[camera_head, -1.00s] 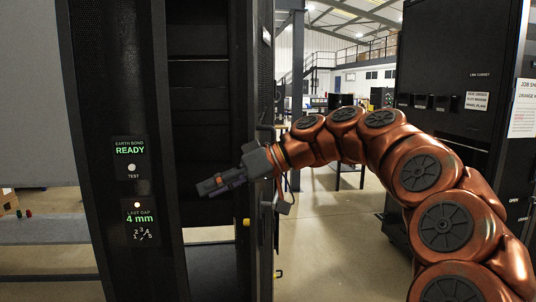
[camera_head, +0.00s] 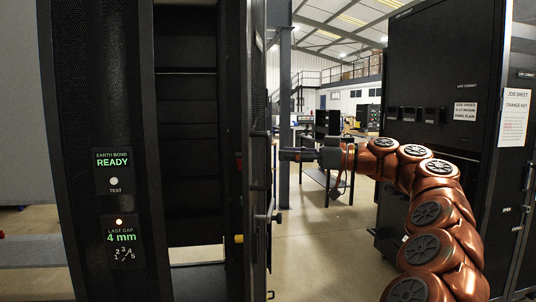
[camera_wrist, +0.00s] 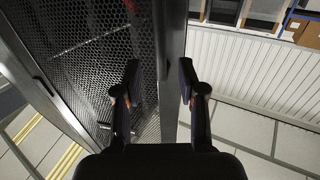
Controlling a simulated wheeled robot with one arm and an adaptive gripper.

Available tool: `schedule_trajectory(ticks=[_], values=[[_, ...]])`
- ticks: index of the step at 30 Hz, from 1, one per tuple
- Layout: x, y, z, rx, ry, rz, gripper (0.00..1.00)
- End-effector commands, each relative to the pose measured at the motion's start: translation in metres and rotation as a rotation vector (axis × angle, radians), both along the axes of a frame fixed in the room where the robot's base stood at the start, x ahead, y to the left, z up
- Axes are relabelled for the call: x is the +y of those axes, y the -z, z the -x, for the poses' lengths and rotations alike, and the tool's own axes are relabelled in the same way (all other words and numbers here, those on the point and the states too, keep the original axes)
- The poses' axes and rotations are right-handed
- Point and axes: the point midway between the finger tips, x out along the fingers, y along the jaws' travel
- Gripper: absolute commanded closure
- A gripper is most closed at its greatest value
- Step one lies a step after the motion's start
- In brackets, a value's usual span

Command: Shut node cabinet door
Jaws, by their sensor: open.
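The node cabinet (camera_head: 110,245) stands at the left with its dark interior showing. Its door (camera_head: 258,130) stands open, seen almost edge-on, with a handle (camera_head: 268,217) on its right face. My gripper (camera_head: 284,154) is at the right of the door, level with its middle, its tips close to the door. In the wrist view my gripper (camera_wrist: 159,78) is open and empty. The door's mesh panel (camera_wrist: 100,50) lies at the left there, and its solid edge strip (camera_wrist: 171,50) runs between the fingers in the picture. I cannot tell whether they touch.
A panel on the cabinet front reads "EARTH BOND READY" (camera_head: 114,170) and another "LAST GAP 4 mm" (camera_head: 122,238). A second black cabinet (camera_head: 440,70) with a job sheet (camera_head: 514,117) stands at the right. Floor (camera_head: 320,250) is clear between them; a workbench (camera_head: 325,180) stands behind.

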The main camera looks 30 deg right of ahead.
Motion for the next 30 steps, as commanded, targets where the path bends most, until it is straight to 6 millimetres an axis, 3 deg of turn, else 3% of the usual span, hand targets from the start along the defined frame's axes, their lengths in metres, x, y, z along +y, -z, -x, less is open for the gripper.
schedule_trajectory(ticks=[10, 21, 30], values=[[0.032, 0.000, -0.038, 0.003, -0.005, -0.001, 0.60], [0.037, 0.000, -0.046, 0.001, -0.001, 0.000, 0.60], [0.037, 0.000, -0.046, 0.001, -0.002, 0.000, 0.90]])
